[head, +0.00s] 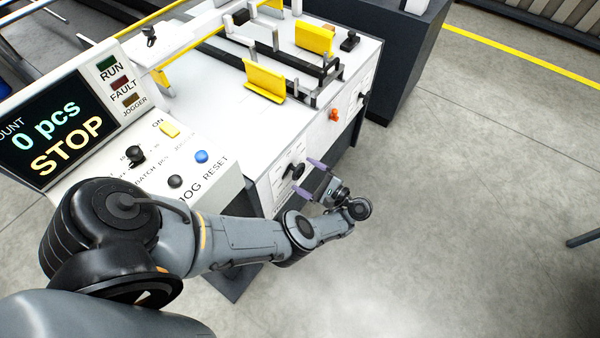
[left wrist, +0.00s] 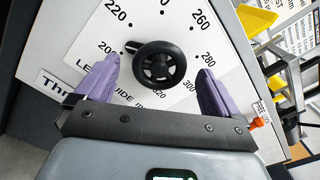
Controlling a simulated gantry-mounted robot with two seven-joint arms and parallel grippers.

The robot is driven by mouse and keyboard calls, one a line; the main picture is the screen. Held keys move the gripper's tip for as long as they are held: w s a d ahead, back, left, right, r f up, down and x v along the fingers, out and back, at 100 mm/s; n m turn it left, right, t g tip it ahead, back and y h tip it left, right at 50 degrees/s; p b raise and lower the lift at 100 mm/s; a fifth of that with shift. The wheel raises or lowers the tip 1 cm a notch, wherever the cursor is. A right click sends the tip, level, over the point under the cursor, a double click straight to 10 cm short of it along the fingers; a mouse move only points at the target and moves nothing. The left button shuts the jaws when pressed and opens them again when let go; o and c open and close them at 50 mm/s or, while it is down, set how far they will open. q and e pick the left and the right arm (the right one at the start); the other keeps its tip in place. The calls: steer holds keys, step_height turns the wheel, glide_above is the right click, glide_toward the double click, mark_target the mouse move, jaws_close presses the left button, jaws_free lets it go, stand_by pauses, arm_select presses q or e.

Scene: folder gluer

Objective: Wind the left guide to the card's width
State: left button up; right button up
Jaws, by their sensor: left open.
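The left guide's black handwheel (head: 293,171) is on the sloping white side panel of the machine. The left wrist view shows it (left wrist: 160,65) over a dial (left wrist: 210,32) marked in mm, with 200, 220, 260, 280 and more readable. A small black knob or pointer on the wheel lies at upper left, between the 200 and 220 marks. My left gripper (head: 311,178) is open, its purple fingers on either side of the wheel, with visible gaps. Two yellow guide plates, one nearer (head: 265,80) and one farther (head: 315,38), stand on the machine top. I cannot make out a card.
An orange knob (head: 334,115) and a black knob (head: 363,95) are farther along the side panel. The control console (head: 165,150) has knobs and buttons; its screen (head: 48,130) reads 0 pcs, STOP. Open floor (head: 450,200) lies to the right.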

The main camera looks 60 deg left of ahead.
arm_select(q)
steer(key=b+v, duration=0.2)
steer(key=v, duration=0.5)
steer(key=shift+d, duration=0.25)
